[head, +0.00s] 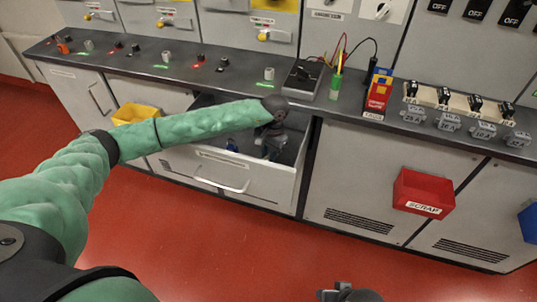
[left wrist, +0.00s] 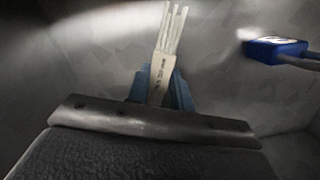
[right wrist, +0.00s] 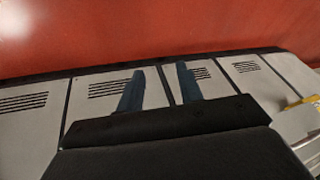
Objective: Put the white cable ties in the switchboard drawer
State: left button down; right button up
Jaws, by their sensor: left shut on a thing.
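The switchboard drawer (head: 222,173) stands pulled open below the counter. My left gripper (head: 271,152) reaches down inside it, near its right end. In the left wrist view my left gripper (left wrist: 161,90) is shut on the white cable ties (left wrist: 170,35), a bundle of thin strips with a pale printed label. The ties stick out beyond the fingertips, with grey drawer surfaces around them. I cannot tell whether they touch the bottom. My right gripper (right wrist: 160,88) is open and empty, away from the drawer, with cabinet fronts and red floor in its view.
A blue item with grey handles (left wrist: 275,48) lies in the drawer to the right of the ties. A yellow bin (head: 137,113) and a red SCRAP bin (head: 423,192) hang on the cabinet fronts. The counter (head: 215,85) edge runs above the drawer.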

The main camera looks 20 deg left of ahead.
pick_arm(q)
jog(key=c, duration=1.2)
grip_release()
jog(key=shift+c, duration=0.2)
pick_arm(e)
jog(key=shift+a+f, duration=0.1)
jog(key=shift+f, duration=0.1)
pick_arm(q)
jog(key=shift+r, duration=0.2)
jog(key=shift+w+r, duration=0.1)
jog(key=shift+r, duration=0.2)
notch_tip(320, 180, up, 11)
jog(key=w+b, duration=0.1)
jog(key=b, duration=0.1)
jog(key=shift+w+d, duration=0.2)
jog(key=shift+d, duration=0.2)
pick_arm(e)
notch_tip(320, 180, down, 6)
jog(key=w+a+t, duration=0.1)
jog(key=a, duration=0.1)
jog(key=shift+w+a+y, duration=0.2)
jog(key=shift+a+y, duration=0.15)
jog(key=shift+y, duration=0.05)
